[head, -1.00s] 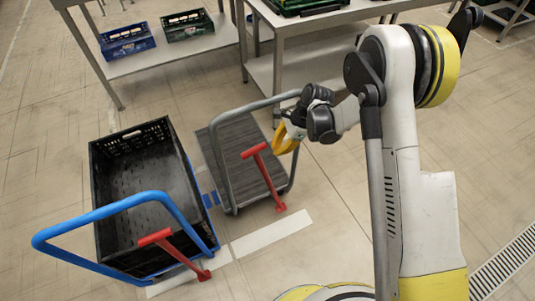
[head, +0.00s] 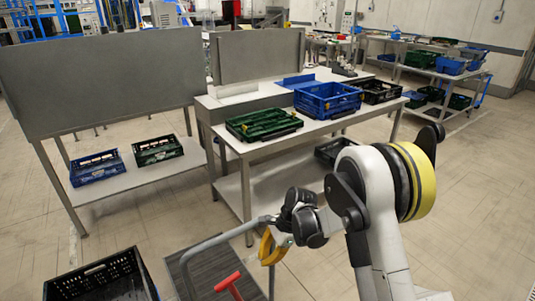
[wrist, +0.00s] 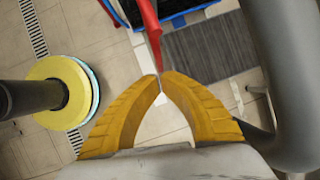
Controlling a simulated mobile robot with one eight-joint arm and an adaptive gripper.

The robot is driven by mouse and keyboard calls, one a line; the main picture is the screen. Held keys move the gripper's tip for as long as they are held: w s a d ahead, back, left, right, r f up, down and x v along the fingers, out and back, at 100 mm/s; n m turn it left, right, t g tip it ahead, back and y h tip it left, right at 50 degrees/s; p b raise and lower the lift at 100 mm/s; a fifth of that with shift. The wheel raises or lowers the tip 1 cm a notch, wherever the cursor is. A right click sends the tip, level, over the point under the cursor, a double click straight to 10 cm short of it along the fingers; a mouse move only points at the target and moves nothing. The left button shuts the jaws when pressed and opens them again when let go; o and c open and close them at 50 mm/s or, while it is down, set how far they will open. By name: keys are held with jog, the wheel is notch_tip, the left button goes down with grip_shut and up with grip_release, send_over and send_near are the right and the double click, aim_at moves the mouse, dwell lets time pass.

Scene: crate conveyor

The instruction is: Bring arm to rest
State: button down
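My arm shows at the right of the head view, folded, with my gripper (head: 266,252) hanging low at its end. Its two yellow fingers point down in front of the grey cart handle (head: 215,243). In the wrist view my gripper (wrist: 161,75) has its fingertips together with nothing visible between them. A red lever (wrist: 150,25) shows just past the tips; I cannot tell how far below them it is.
A black crate (head: 105,275) stands at the lower left beside the dark cart deck (head: 205,270). A table (head: 330,125) holds a green crate (head: 262,124), a blue crate (head: 328,100) and a black crate (head: 378,91). Open floor (head: 480,200) lies at the right.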

jog(key=s+d+r+n+t+h, duration=0.1)
jog(key=s+d+r+n, duration=0.15)
jog(key=r, duration=0.45)
jog(key=s+d+r+n+t, duration=0.1)
jog(key=s+d+r+t, duration=0.1)
jog(key=d+r, duration=0.35)
jog(key=s+d+r+n+t+h, duration=0.1)
jog(key=s+d+r+n, duration=0.1)
jog(key=r, duration=0.7)
jog(key=s+d+r+n+t+h, duration=0.2)
jog(key=s+d+r+n+t, duration=0.2)
jog(key=s, duration=1.2)
jog(key=d+r+n, duration=0.1)
jog(key=d+n, duration=0.2)
jog(key=d, duration=0.3)
jog(key=shift+d+h, duration=0.2)
jog(key=shift+h, duration=0.2)
